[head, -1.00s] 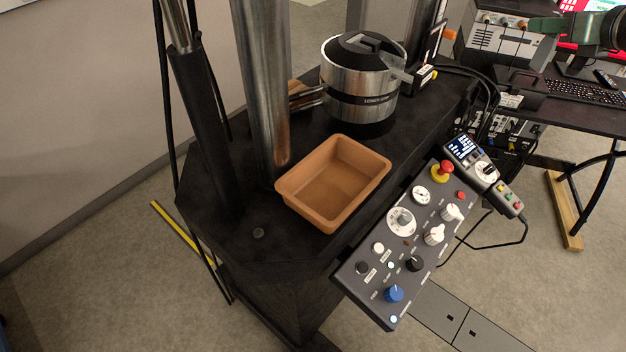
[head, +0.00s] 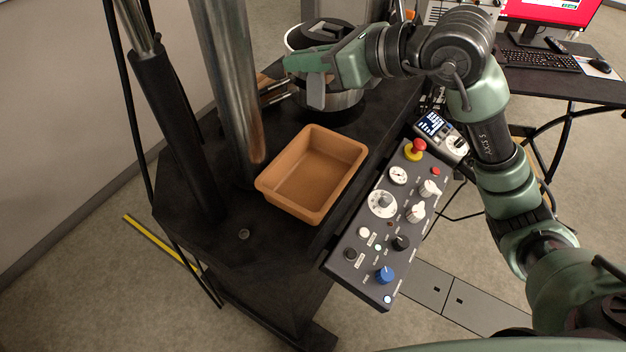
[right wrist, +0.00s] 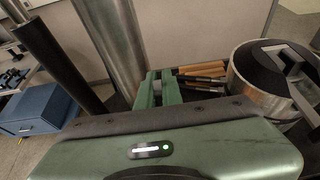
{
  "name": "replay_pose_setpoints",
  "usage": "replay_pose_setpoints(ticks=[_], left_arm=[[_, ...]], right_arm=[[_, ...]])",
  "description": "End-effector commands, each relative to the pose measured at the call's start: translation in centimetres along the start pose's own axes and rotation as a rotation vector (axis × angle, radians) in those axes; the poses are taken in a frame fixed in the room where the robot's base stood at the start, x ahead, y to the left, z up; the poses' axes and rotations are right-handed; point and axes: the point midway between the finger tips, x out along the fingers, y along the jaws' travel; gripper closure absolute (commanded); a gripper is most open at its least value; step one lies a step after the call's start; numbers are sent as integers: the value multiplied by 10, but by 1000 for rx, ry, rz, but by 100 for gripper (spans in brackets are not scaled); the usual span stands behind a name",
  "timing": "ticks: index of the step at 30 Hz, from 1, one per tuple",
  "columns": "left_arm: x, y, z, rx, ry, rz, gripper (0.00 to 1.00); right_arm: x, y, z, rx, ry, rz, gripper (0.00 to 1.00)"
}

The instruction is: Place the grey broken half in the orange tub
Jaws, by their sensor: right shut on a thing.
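The orange tub (head: 312,172) stands empty on the black machine base in the head view. My right gripper (head: 300,63) is above and behind the tub, in front of the metal cylinder. It is shut on a flat grey piece (head: 316,93), seemingly the grey broken half, which hangs below the fingers, apart from the tub. In the right wrist view the green fingers (right wrist: 157,88) show beyond the hand, but the held piece cannot be made out there. My left gripper is not in view.
A steel column (head: 226,90) rises left of the tub. A control panel (head: 378,225) with knobs and a red stop button lies along its right side. The metal cylinder (right wrist: 268,75) and wooden-coloured handles (right wrist: 205,70) are behind. The base's front left is clear.

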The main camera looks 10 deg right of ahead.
Motion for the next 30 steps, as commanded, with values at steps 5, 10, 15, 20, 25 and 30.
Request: replay_pose_setpoints(ticks=[5,10,15,20,25,30], left_arm=[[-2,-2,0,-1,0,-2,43],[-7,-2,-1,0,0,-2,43],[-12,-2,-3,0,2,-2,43],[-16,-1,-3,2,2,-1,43],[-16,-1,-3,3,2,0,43],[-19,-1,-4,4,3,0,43]], right_arm=[[6,9,-12,0,5,14,100],[22,9,-52,4,7,14,100],[39,9,-94,4,7,13,100],[53,9,-126,2,4,12,100],[60,8,-142,-3,1,11,100],[67,9,-162,0,4,12,100]])
